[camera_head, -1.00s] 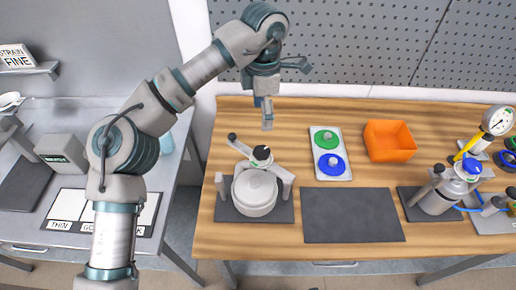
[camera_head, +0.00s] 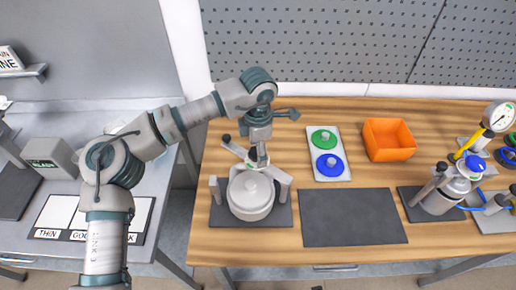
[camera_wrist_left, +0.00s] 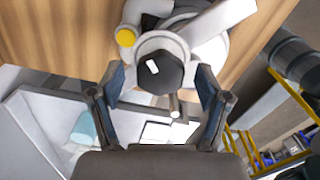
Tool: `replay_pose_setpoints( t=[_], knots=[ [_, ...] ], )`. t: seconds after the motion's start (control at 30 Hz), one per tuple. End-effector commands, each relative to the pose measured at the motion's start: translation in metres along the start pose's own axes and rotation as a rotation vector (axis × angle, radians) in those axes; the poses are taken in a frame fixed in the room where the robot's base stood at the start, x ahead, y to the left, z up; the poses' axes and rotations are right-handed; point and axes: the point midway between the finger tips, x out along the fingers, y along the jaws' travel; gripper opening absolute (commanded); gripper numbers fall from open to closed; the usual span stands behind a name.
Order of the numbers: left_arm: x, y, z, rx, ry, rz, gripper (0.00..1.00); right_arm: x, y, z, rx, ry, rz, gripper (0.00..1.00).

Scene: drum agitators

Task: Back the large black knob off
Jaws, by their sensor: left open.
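The large black knob (camera_wrist_left: 160,73), with a small white mark on its top, is on the clamp arm of the grey drum agitator (camera_head: 251,196). In the wrist view it lies between the two fingertips of my left gripper (camera_wrist_left: 160,78), with a gap on each side. My left gripper is open and points down just above the knob; how far down its fingers reach is hard to tell. In the head view my left gripper (camera_head: 259,157) mostly hides the knob. My right gripper is not in view.
A grey plate with a green disc (camera_head: 324,138) and a blue disc (camera_head: 330,165) lies right of the agitator. An orange bin (camera_head: 389,139) stands farther right. A dark mat (camera_head: 353,217) is bare. A bottle apparatus with a gauge (camera_head: 498,117) is at the far right.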

Motion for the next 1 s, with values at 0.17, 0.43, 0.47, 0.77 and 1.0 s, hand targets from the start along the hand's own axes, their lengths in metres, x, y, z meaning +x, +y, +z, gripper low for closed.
replay_pose_setpoints(
  t=[0.17, 0.43, 0.47, 0.77, 1.0],
  knots=[
    [0.000, 0.000, 0.000, 0.000, 0.000, 0.000, 0.46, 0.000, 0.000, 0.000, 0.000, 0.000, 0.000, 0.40],
    [0.000, 0.000, 0.000, -0.002, 0.001, 0.000, 0.16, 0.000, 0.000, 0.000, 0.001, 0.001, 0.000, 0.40],
    [0.000, 0.000, 0.000, -0.004, 0.001, 0.000, 0.16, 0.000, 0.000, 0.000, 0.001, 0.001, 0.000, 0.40],
    [-0.002, 0.001, 0.000, -0.094, 0.002, 0.002, 0.16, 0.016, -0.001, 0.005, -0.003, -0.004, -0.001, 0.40],
    [-0.003, 0.001, -0.001, -0.279, 0.002, 0.002, 0.16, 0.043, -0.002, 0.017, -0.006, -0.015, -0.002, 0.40]
  ],
)
